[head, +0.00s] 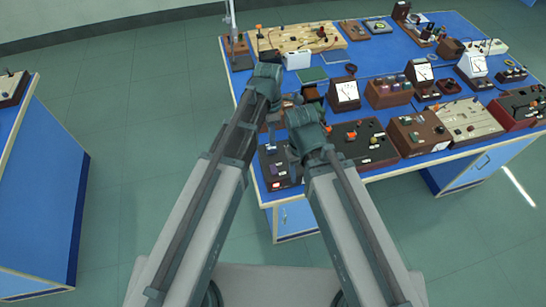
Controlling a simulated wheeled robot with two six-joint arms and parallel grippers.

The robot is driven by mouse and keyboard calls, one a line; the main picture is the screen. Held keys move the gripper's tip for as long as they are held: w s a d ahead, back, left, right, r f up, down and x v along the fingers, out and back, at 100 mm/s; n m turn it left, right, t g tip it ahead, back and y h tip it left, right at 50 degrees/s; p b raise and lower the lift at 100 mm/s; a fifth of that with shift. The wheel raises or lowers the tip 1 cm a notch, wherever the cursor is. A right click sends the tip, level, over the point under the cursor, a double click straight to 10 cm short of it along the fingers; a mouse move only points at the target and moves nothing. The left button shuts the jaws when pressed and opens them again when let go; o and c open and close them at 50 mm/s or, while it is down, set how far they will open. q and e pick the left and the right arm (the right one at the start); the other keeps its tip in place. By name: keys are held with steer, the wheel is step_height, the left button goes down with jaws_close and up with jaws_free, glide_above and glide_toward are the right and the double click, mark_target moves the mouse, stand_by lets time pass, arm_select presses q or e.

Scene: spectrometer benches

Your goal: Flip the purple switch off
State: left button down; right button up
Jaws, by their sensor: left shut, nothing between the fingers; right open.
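A small dark box (268,165) stands at the near left corner of the blue bench, with a small glowing pink-red spot (282,184) on its near part. I cannot make out a clearly purple switch; it may be too small or hidden behind my arms. My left gripper (271,127) points down over the bench's left edge, just beyond the dark box. It is shut and empty. My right gripper (293,154) is lower in the picture, close to the right side of the box, and open. Its fingers are mostly hidden by its wrist. I cannot tell whether either touches anything.
The blue bench (375,62) is crowded with instruments. A dark panel with knobs (362,143) stands right of my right wrist; a brown meter (344,94) is behind it. Another blue bench (40,190) is at left, with clear green floor between.

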mark_target(274, 173)
arm_select(q)
steer(key=f+b, duration=0.4)
steer(key=s+f+b, duration=0.1)
steer(key=f+b, duration=0.8)
steer(key=f, duration=0.1)
steer(key=shift+s+d+b, duration=0.3)
steer(key=shift+s+b, duration=0.05)
steer(key=shift+s, duration=0.05)
steer(key=shift+r, duration=0.1)
steer(key=shift+s+f+t+b, duration=0.45)
steer(key=shift+s+t, duration=0.15)
steer(key=shift+s, duration=0.1)
steer(key=shift+d+r, duration=0.1)
steer(key=shift+w, duration=0.1)
